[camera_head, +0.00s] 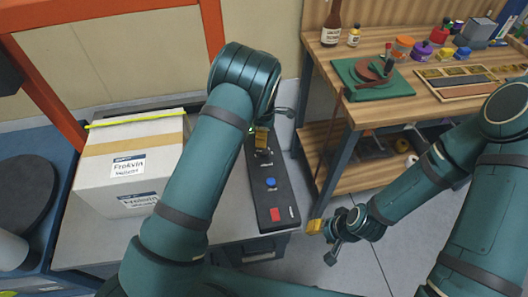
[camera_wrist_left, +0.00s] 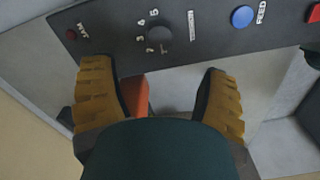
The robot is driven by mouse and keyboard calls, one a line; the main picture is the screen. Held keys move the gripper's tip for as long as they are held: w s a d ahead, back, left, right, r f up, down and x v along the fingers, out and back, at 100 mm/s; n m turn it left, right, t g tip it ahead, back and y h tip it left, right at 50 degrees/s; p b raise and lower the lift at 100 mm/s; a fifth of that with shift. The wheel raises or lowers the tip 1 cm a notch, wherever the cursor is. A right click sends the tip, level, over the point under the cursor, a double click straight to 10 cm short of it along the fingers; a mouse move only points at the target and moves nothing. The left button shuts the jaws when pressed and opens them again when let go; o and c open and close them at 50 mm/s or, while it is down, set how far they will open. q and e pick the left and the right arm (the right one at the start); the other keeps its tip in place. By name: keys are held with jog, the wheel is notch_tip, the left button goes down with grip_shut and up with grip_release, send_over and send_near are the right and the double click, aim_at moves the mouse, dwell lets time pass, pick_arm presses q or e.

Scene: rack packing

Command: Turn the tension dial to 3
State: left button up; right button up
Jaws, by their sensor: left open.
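The tension dial (camera_wrist_left: 159,33) is a dark round knob on the black control panel (camera_wrist_left: 110,20), with a ring of white numerals around it. I cannot tell which numeral it points to. In the head view the panel (camera_head: 282,201) lies on a grey surface, and my left arm and gripper partly cover its far end. My left gripper (camera_head: 262,138) is over that end. In the left wrist view its yellow-padded fingers (camera_wrist_left: 156,72) are open and empty, pointing at the panel on either side of the dial, with the dial apart from both.
The panel has a blue FEED button (camera_head: 270,183) and a red button (camera_head: 275,214). A white box (camera_head: 130,173) stands left of my left arm. My right gripper (camera_head: 322,242) hangs over the floor. A wooden workbench (camera_head: 345,105) holds bottles, jars and trays.

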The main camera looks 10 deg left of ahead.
aim_at(264, 151)
pick_arm(q)
notch_tip(264, 151, down, 10)
jog(key=shift+r+b, duration=0.1)
jog(key=shift+b, duration=0.75)
jog(key=c, duration=1.2)
jog(key=shift+c, duration=0.2)
